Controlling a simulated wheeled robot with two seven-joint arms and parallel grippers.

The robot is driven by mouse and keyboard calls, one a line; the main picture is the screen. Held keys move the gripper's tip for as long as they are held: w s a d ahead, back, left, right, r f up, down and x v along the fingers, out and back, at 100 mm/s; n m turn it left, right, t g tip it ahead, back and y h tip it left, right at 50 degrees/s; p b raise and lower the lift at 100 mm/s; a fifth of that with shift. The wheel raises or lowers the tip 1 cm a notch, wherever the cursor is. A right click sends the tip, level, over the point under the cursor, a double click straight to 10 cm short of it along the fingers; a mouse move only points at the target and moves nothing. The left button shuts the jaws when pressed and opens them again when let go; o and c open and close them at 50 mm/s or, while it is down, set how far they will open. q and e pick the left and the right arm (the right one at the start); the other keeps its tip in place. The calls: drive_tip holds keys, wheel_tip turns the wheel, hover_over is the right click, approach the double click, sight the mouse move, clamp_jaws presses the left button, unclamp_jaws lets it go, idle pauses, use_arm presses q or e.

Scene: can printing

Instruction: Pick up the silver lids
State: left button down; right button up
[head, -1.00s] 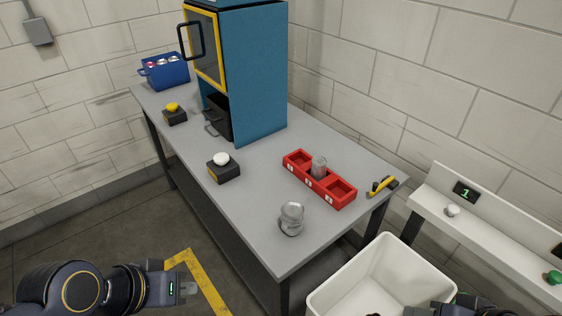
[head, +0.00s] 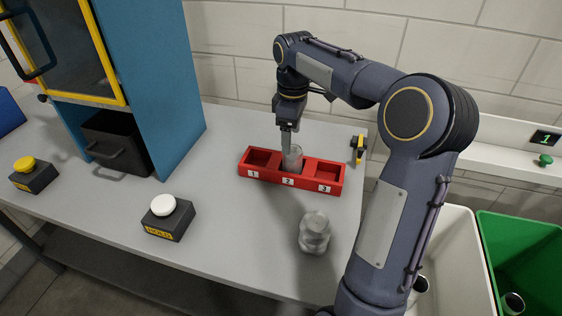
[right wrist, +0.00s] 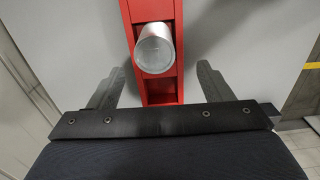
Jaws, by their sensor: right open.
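A stack-like silver object (head: 314,233), which looks like piled silver lids, stands on the grey table near its front edge. A silver cylinder (head: 294,159) stands in slot 2 of the red tray (head: 256,173). My right gripper (head: 287,148) points down at that cylinder. In the right wrist view, its fingers (right wrist: 160,78) are spread open on either side of the red tray, with the silver cylinder (right wrist: 155,50) between and beyond them. I see no grip on it. My left gripper is out of view.
A blue cabinet (head: 155,85) with a black drawer (head: 118,143) stands at the left. Black boxes with a white button (head: 162,205) and a yellow button (head: 24,163) sit in front. White (head: 455,245) and green bins (head: 520,245) stand right. A yellow-black tool (head: 357,148) lies near the tray.

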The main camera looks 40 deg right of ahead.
sight(293, 149)
drive_tip(key=shift+w+d+f, duration=0.2)
drive_tip(key=shift+w+f, duration=0.2)
drive_tip(key=shift+f, duration=0.1)
drive_tip(key=shift+s+f, duration=0.15)
drive_tip(key=shift+f, duration=0.1)
drive_tip(key=f, duration=0.6)
drive_tip(key=shift+s+d+f, duration=0.15)
drive_tip(key=shift+s+f, duration=0.05)
drive_tip(key=c, duration=1.1)
drive_tip(key=shift+r, duration=0.1)
